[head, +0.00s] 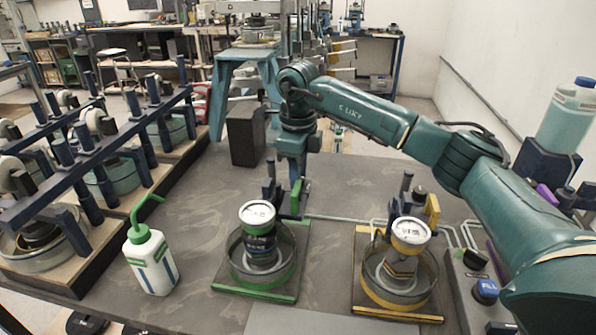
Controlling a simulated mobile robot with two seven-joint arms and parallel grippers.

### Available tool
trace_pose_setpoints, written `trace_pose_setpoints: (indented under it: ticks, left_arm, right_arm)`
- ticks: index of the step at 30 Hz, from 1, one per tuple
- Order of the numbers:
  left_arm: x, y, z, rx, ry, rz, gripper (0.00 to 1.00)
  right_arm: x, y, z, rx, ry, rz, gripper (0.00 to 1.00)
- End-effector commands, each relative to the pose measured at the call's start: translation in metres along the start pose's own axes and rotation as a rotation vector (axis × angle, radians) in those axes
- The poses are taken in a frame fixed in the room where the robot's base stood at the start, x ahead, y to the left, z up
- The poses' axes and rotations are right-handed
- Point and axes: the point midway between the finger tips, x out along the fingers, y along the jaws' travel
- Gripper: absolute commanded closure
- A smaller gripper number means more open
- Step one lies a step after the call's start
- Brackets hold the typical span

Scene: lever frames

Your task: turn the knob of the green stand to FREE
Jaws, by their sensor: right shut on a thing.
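The green stand (224,284) is on the table in the middle of the head view. It has a green-edged base plate and a round dish holding a dark canister with a white lid (257,215). At its back are a dark upright post (269,178) and a green upright piece (301,198). My right gripper (293,180) points down at the back of this stand, between post and green piece. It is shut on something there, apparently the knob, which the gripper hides. I cannot read the knob's setting. My left gripper is out of view.
A yellow stand (360,292) with a similar canister stands to the right, with a black knob (420,193) at its back. A white bottle with green spout (150,262) stands left. A dark-blue rack (100,140) fills the far left. A dark box (245,137) stands behind.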

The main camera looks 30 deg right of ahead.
Motion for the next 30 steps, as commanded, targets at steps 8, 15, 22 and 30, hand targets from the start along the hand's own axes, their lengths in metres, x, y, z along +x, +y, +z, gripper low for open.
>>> trace_pose_setpoints:
  ticks: [8, 15, 22, 30]
  left_arm:
    - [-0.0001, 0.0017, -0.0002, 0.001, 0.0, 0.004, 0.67]
    - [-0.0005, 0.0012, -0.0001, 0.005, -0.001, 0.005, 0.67]
    - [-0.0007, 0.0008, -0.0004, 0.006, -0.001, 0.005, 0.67]
    - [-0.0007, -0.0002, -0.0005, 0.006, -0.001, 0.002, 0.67]
  right_arm:
    - [-0.0007, -0.0001, 0.0002, -0.009, -0.001, 0.0, 0.97]
    - [-0.0012, -0.0002, 0.0002, -0.093, -0.001, 0.0, 0.97]
    - [-0.0016, -0.0005, 0.0004, -0.271, -0.002, -0.001, 0.97]
    - [-0.0014, -0.0004, 0.0006, -0.527, -0.002, -0.001, 0.97]
